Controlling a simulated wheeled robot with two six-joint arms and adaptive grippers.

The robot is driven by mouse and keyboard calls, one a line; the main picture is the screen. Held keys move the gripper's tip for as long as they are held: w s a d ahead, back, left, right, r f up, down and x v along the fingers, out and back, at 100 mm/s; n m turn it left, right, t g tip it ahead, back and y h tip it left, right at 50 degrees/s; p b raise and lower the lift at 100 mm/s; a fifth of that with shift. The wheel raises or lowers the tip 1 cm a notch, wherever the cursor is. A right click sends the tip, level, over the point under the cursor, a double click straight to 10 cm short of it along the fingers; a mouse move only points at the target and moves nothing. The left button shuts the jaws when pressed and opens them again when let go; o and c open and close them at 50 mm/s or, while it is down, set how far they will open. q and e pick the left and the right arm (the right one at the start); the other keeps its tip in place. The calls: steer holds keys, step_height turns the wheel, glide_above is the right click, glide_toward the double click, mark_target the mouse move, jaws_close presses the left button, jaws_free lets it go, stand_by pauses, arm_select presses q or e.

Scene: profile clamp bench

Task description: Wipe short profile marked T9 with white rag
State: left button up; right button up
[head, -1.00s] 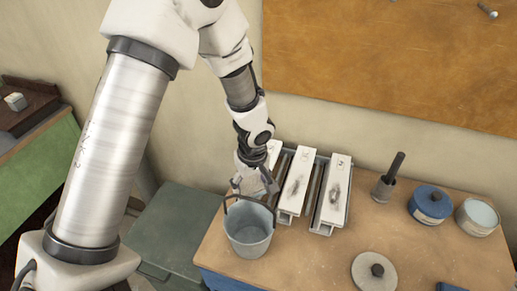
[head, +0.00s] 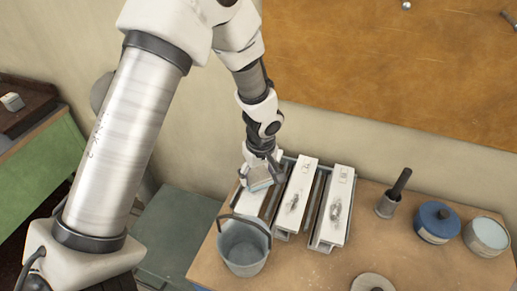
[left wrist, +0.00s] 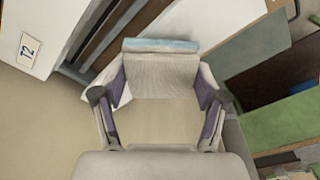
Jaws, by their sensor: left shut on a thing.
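My left gripper (head: 260,165) is shut on a pale folded cloth with a light blue edge, the white rag (head: 259,180). The rag also shows in the left wrist view (left wrist: 160,72), between both fingers. It is over the far part of the left short profile (head: 250,204), which is mostly hidden; I cannot tell if they touch. The middle profile (head: 299,190) and right profile (head: 336,190) are white with dark smudges. In the left wrist view a neighbouring profile (left wrist: 48,22) has a tag (left wrist: 30,50) reading T2. I cannot read T9 anywhere. My right gripper is not in view.
A grey bucket (head: 243,251) with a raised handle stands just in front of the left profile.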

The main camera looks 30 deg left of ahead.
arm_select(q)
steer(key=r+p, duration=0.1)
steer(key=r, duration=0.1)
steer(key=s+r+p, duration=0.1)
steer(key=r, duration=0.1)
steer(key=shift+d, duration=0.1)
steer(key=shift+r+p, duration=0.3)
steer(key=shift+r, duration=0.1)
steer(key=shift+w+r+p, duration=0.3)
steer(key=shift+r+p, duration=0.6)
steer(key=shift+p, duration=0.05)
steer(key=shift+r, duration=0.3)
steer(key=shift+s+r+p, duration=0.25)
steer(key=shift+p, duration=0.05)
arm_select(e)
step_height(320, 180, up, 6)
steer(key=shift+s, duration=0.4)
arm_select(q)
steer(key=shift+w+f, duration=0.15)
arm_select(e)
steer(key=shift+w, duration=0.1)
